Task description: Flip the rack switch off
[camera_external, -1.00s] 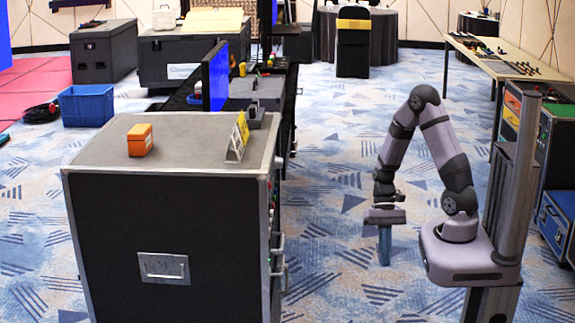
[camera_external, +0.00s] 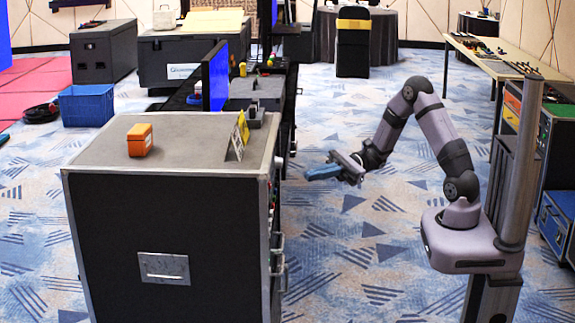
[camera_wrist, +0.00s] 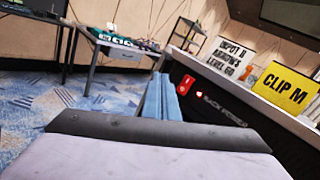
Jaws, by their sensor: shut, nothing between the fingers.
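My gripper (camera_external: 312,174) is shut and empty, its blue fingers pointing left toward the right-hand side of the black rack case (camera_external: 165,240), with a gap between them in the external view. In the wrist view the shut fingers (camera_wrist: 161,97) show just left of a red switch (camera_wrist: 185,84) on the rack's dark panel. The switch position is too small to tell, and contact with the fingers cannot be made out.
Metal handles (camera_external: 278,265) stick out of the rack's right side. The carpet between the rack and my base is clear.

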